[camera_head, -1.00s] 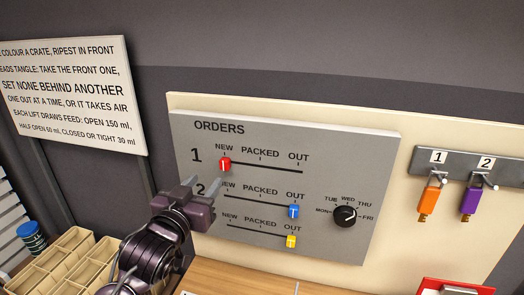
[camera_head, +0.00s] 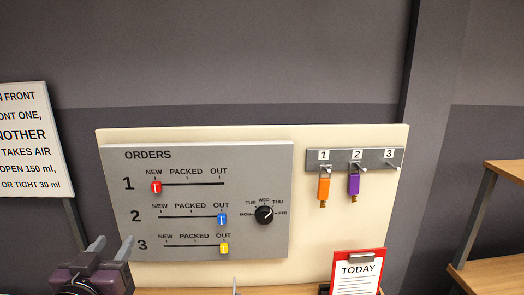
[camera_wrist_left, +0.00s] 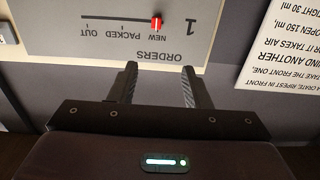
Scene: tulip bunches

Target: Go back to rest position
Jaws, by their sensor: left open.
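My left gripper (camera_head: 108,248) is at the lower left of the head view, in front of the lower left corner of the orders board (camera_head: 268,160). Its two fingers are apart with nothing between them. In the left wrist view my left gripper (camera_wrist_left: 158,75) is open and empty, its fingers apart from the board. The red slider (camera_head: 156,187) of row 1 stands at NEW. The blue slider (camera_head: 222,219) and the yellow slider (camera_head: 224,248) stand at OUT. My right gripper is not in view.
A black day dial (camera_head: 264,215) is on the board. An orange tag (camera_head: 324,188) and a purple tag (camera_head: 354,182) hang from hooks 1 and 2; hook 3 is bare. A red clipboard (camera_head: 358,256) marked TODAY stands below. Wooden shelves (camera_head: 500,270) are at the right.

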